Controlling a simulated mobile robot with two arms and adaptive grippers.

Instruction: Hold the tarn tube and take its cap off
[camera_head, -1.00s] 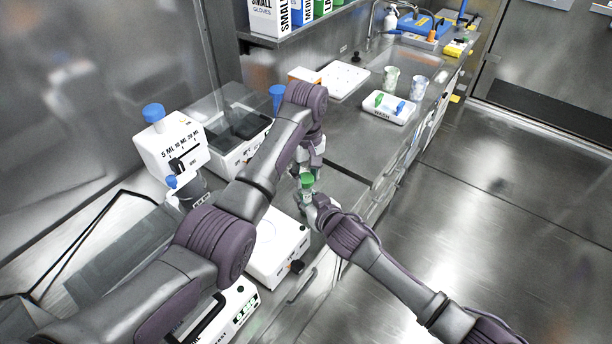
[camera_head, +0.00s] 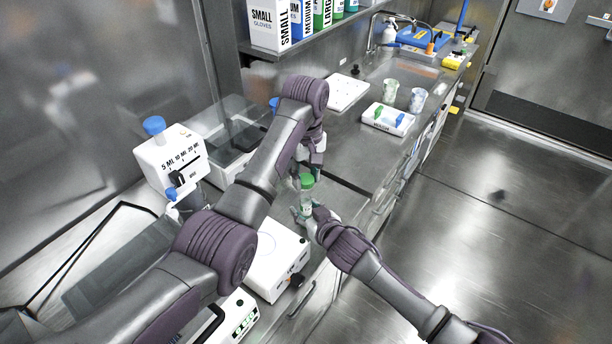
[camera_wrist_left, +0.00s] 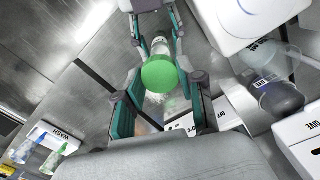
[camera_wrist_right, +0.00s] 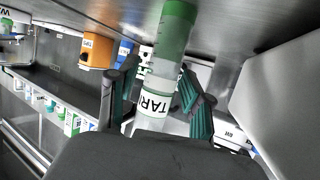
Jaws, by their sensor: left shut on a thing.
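The tarn tube (camera_head: 307,203) has a clear body and a green cap (camera_head: 307,181) that is on it. Its TARN label (camera_wrist_right: 156,102) shows in the right wrist view. My left gripper (camera_head: 316,168) comes from above and behind the tube; in the left wrist view it is shut on the tube at the capped end, with fingers on both sides of the cap (camera_wrist_left: 160,73). My right gripper (camera_head: 311,214) is at the lower body, one finger on each side. Whether its pads press on the tube is unclear.
A white box-shaped device (camera_head: 277,262) stands below the grippers. A pipette-like device with a blue knob (camera_head: 154,126) is at left. A white tray labelled WASH (camera_head: 388,119) and two cups stand farther back on the counter. Bare counter lies behind the grippers.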

